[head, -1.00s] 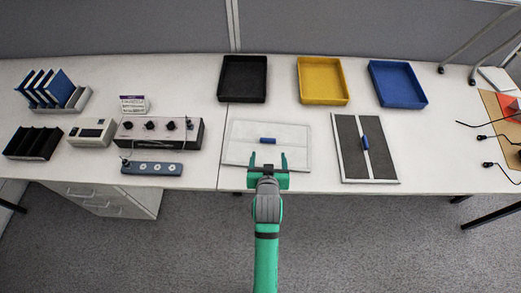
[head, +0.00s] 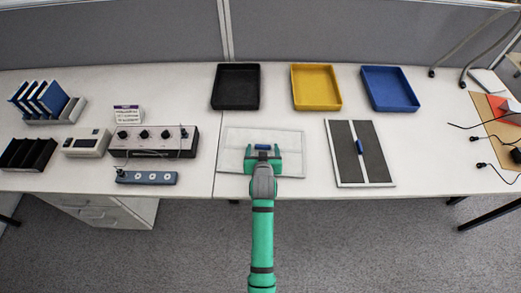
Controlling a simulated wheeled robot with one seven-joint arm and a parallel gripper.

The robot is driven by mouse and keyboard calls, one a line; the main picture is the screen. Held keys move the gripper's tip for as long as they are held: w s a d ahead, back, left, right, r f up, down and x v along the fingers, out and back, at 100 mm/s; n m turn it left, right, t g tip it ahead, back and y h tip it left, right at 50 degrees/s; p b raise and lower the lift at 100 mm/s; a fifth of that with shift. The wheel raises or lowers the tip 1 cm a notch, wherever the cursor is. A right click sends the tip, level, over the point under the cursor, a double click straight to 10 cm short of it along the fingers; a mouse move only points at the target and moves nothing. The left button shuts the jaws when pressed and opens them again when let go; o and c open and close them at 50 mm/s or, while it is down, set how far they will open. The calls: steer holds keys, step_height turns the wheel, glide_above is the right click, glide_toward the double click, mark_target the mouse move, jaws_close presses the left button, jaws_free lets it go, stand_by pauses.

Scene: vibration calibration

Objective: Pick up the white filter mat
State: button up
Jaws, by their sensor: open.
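The white filter mat (head: 233,144) lies flat on the table in front of me, left of the dark mat. A small blue handle (head: 262,147) stands at its middle. My green gripper (head: 263,153) is over the mat, with its two fingers spread and pointing away from me. The fingertips are close to the blue handle, one towards each end of it. I cannot tell whether they touch it. My gripper and wrist hide the near middle part of the mat.
A dark grey filter mat (head: 345,150) with a white frame and blue handle lies to the right. Black (head: 236,106), yellow (head: 316,104) and blue (head: 390,106) trays stand behind. A control box (head: 154,134) and a blue-grey strip (head: 147,178) are at left.

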steer(key=shift+w+f, duration=0.15)
steer(key=shift+w, duration=0.2)
steer(key=c, duration=1.2)
